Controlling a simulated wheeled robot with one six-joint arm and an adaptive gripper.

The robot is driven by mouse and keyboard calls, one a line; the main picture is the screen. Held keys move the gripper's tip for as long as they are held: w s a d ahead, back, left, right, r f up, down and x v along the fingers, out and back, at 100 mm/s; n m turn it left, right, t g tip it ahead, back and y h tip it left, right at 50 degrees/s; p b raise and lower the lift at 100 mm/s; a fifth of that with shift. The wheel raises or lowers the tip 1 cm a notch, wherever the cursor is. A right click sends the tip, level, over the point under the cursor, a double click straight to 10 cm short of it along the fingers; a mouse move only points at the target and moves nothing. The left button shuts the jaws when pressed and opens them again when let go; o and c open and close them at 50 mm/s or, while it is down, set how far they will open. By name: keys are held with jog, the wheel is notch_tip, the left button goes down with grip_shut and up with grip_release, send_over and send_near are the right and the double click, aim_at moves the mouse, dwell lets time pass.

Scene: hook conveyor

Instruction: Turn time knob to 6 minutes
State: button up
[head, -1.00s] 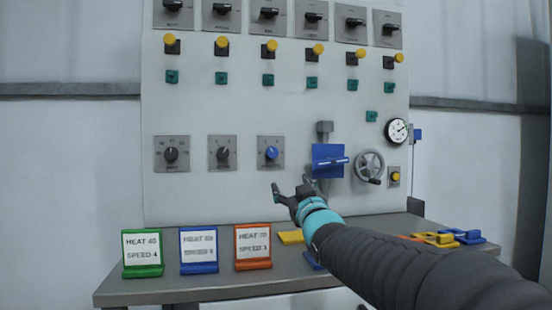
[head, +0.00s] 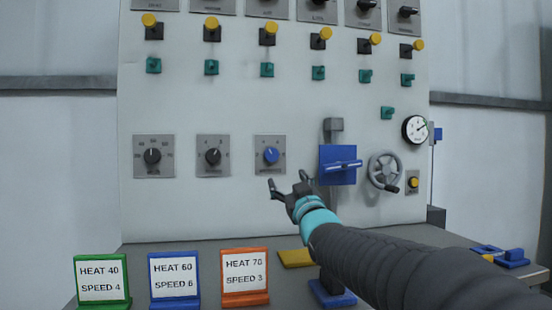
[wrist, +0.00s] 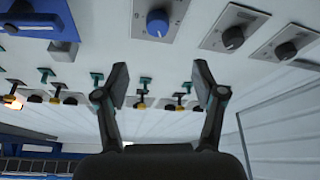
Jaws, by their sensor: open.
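The likely time knob is the blue knob (head: 271,156) on a grey square plate, rightmost of three dials on the white panel. Its plate lettering is too small to read. In the wrist view the blue knob (wrist: 157,22) is at the top, beyond the fingertips. My gripper (head: 288,185) is open and empty, below and slightly right of the blue knob in the head view, apart from it. In the wrist view both fingers (wrist: 161,88) are spread with nothing between them.
Black-knob dials (head: 152,156) and (head: 213,157) sit left of the blue knob. A blue lever block (head: 338,166) and grey handwheel (head: 384,171) are to the right. Sign cards (head: 174,279) stand on the bench (head: 215,256). The panel below the dials is clear.

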aim_at(273, 157)
jog(key=p+x, duration=0.3)
jog(key=x, duration=1.1)
jog(key=shift+w+f, duration=0.1)
jog(key=shift+w, duration=0.3)
jog(key=c, duration=1.1)
